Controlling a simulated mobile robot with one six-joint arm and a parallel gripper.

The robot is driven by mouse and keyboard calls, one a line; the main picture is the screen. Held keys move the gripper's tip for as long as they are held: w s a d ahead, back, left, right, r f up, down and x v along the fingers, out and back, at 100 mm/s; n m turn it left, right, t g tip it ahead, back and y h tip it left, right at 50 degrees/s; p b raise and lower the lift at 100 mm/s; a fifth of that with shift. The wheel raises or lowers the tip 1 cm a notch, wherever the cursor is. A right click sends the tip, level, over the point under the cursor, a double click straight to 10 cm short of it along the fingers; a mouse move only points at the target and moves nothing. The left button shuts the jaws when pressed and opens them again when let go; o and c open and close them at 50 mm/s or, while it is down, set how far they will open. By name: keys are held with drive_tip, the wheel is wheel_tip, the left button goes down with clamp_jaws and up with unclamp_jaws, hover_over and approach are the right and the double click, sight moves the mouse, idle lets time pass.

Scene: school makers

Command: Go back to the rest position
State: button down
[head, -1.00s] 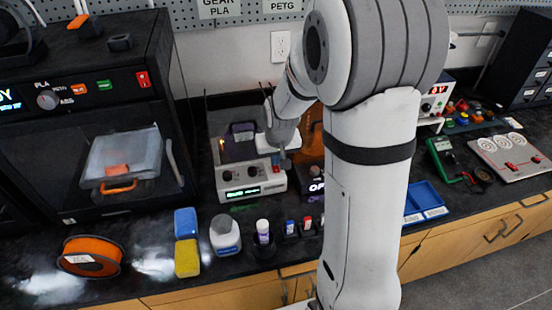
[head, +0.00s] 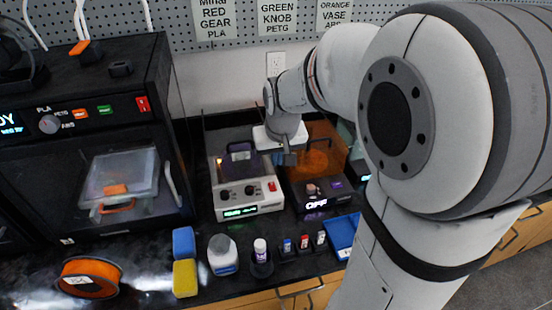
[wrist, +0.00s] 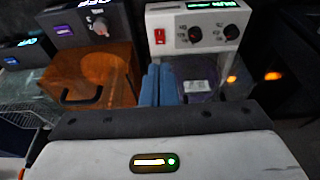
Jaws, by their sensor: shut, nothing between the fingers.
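My gripper (head: 286,158) is above the bench, over the gap between a white-fronted machine (head: 242,195) and an orange-lidded machine (head: 318,160). In the wrist view, my gripper's blue fingers (wrist: 159,86) lie side by side, closed with nothing between them. The white machine's control panel (wrist: 199,34) shows just beyond the fingers in that view, and the orange lid (wrist: 90,72) is to their left. My arm is raised and bent, with its elbow large at the right of the head view.
A black printer cabinet (head: 90,180) stands at left. Along the bench front are an orange spool (head: 90,277), a blue sponge (head: 183,242), a yellow sponge (head: 185,278), a white bottle (head: 222,256), small vials (head: 304,242) and a blue tray (head: 343,233). A pegboard with signs is behind.

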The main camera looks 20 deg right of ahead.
idle(0.3)
drive_tip(key=s+a+r, duration=0.1)
drive_tip(key=s, duration=1.6)
drive_tip(key=shift+a+r+g, duration=0.2)
drive_tip(key=shift+a+g, duration=0.2)
